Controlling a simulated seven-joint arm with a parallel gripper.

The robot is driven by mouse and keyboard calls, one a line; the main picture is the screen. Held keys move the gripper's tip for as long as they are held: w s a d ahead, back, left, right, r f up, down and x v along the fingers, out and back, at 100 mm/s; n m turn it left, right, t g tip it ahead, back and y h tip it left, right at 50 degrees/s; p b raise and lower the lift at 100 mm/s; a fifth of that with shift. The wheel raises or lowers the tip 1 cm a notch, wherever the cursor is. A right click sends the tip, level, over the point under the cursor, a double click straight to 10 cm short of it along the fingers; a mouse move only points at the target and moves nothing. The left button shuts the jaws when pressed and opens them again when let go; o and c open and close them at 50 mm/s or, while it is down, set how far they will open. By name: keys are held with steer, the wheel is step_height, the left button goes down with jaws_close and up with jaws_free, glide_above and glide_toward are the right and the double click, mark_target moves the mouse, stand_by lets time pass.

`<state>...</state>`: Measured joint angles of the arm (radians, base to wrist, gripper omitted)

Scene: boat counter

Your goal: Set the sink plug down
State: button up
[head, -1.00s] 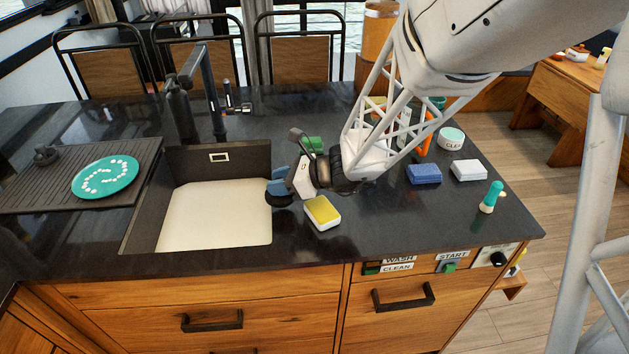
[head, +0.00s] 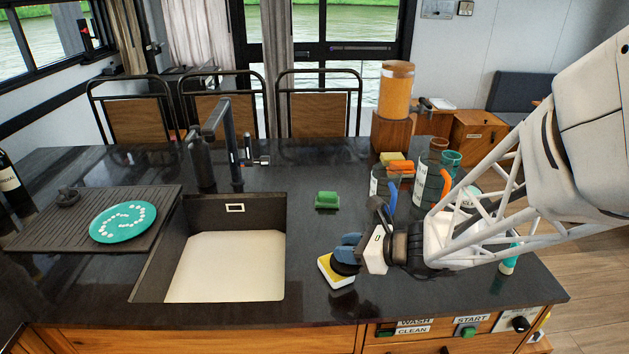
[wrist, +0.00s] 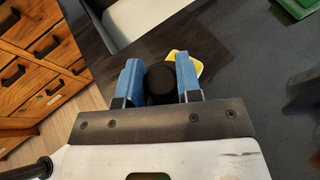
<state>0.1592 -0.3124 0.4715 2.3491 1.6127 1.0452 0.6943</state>
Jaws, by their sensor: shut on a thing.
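The sink plug (head: 344,268) is a round black piece. It also shows between the blue finger pads in the wrist view (wrist: 160,80). My gripper (head: 348,251) is shut on it; in the wrist view both fingers (wrist: 160,84) are on either side of it. The plug is on the right of the sink (head: 225,265), in front of part of a yellow and white sponge (head: 338,280) in the head view. The sponge also shows just beyond the plug in the wrist view (wrist: 197,66). I cannot tell whether the plug touches the sponge or the counter.
A green sponge (head: 327,200) lies behind the gripper on the dark counter (head: 310,235). A teal plate (head: 123,222) rests on the drainboard (head: 60,232) at left. Counter between sink and green sponge is clear.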

stand_by(0.5)
steer(key=w, duration=0.5)
steer(key=w+a+f, duration=0.1)
steer(key=w, duration=0.4)
steer(key=w+a, duration=0.1)
steer(key=w, duration=0.4)
steer(key=shift+w+a+f, duration=0.15)
steer(key=shift+w+f, duration=0.05)
steer(key=shift+w, duration=0.15)
steer(key=shift+f, duration=0.15)
steer(key=shift+f, duration=1.65)
steer(key=shift+f, duration=0.1)
steer(key=o, duration=0.9)
steer(key=shift+o, duration=0.2)
